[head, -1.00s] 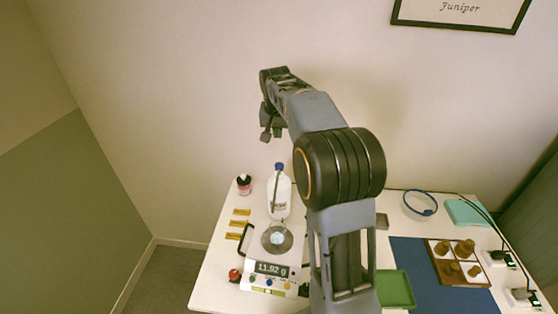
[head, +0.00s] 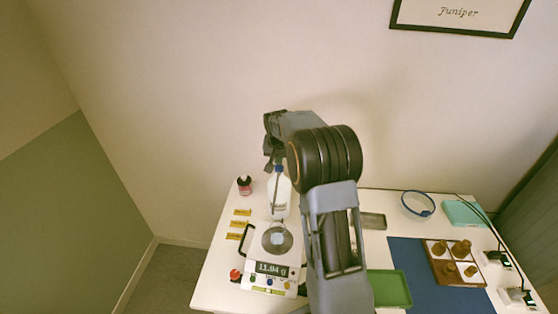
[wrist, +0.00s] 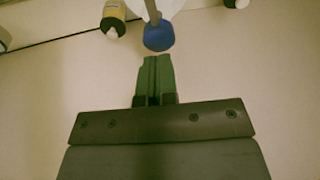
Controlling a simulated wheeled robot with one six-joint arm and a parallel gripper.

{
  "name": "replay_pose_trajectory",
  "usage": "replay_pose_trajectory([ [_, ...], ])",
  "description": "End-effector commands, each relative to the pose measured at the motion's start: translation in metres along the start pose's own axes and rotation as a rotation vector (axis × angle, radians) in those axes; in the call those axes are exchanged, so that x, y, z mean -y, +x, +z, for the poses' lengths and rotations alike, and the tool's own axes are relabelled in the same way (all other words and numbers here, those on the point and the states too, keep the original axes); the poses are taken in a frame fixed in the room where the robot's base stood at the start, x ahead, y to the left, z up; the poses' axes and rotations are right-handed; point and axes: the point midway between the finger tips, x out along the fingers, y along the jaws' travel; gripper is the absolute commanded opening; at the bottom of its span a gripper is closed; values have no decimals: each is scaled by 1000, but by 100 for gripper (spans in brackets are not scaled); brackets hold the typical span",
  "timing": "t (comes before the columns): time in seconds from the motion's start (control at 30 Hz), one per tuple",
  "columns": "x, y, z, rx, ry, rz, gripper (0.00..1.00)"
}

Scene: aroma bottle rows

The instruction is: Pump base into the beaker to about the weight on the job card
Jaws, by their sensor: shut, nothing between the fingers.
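A white pump bottle (head: 279,198) stands behind the scale, its blue pump head (head: 279,169) on top. A small clear beaker (head: 278,239) sits on the round pan of the scale (head: 264,282), whose display reads about 11.94 g. My gripper (head: 268,165) is at pump-head height. In the wrist view my gripper (wrist: 156,58) is shut and empty, its tips just short of the blue pump head (wrist: 158,38); whether they touch cannot be told. I cannot make out a job card.
A small dark bottle with a pink label (head: 244,186) stands at the back left, with yellow labels (head: 238,224) in front. A green tray (head: 388,289), a blue mat (head: 425,270) and a wooden rack of brown bottles (head: 457,262) are at the right.

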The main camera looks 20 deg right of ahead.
Motion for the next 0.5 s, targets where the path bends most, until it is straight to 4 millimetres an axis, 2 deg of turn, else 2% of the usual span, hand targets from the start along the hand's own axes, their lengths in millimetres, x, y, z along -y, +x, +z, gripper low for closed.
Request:
replay_pose_trajectory([
  [0.2,0,14,4,1,0,0,0],
  [0.5,0,18,5,0,0,0,0],
])
